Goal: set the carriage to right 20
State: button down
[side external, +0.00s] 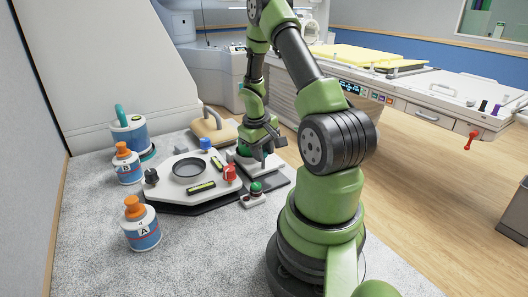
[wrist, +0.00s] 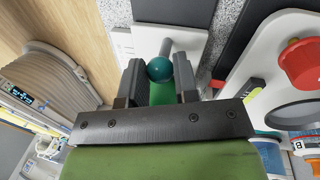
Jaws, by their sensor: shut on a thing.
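My gripper (wrist: 160,84) is shut on a teal ball knob (wrist: 159,69), with one dark finger on each side of it. The knob sits on a grey rod that rises from a white block (wrist: 145,40), which I take to be the carriage or its housing. In the side external view my gripper (side external: 262,151) is low over a small white unit (side external: 243,163) at the right of the hexagonal plate (side external: 168,198). There the knob is mostly hidden by my gripper. No scale or mark reading is legible in either view.
A green button (side external: 256,186) on a small base stands in front. Bottles (side external: 141,228) stand at the left. The grey mat in front is clear.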

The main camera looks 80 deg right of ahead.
jog(key=c, duration=0.9)
grip_release()
jog(key=r, duration=0.3)
jog(key=a+r, duration=0.1)
jog(key=r, duration=0.2)
jog(key=w+r, duration=0.1)
jog(key=r, duration=0.2)
jog(key=shift+a+r, duration=0.3)
jog(key=shift+r, duration=0.1)
jog(key=w+a+r+n+t, duration=0.1)
jog(key=w+a+r+t, duration=0.1)
jog(key=a+r, duration=0.5)
jog(key=w+a+r+t, duration=0.2)
jog(key=a+r+t, duration=0.15)
jog(key=a, duration=0.45)
jog(key=s+a+r+t+y, duration=0.1)
jog(key=s+a, duration=0.1)
jog(key=a, duration=0.2)
jog(key=s+a+r+n+t+y, duration=0.1)
jog(key=s+a+r, duration=0.1)
jog(key=a, duration=0.2)
jog(key=s+a+r+t+y, duration=0.1)
jog(key=s+a+r, duration=0.1)
jog(key=a, duration=0.3)
jog(key=shift+s+n+y, duration=0.4)
jog(key=shift+s, duration=0.15)
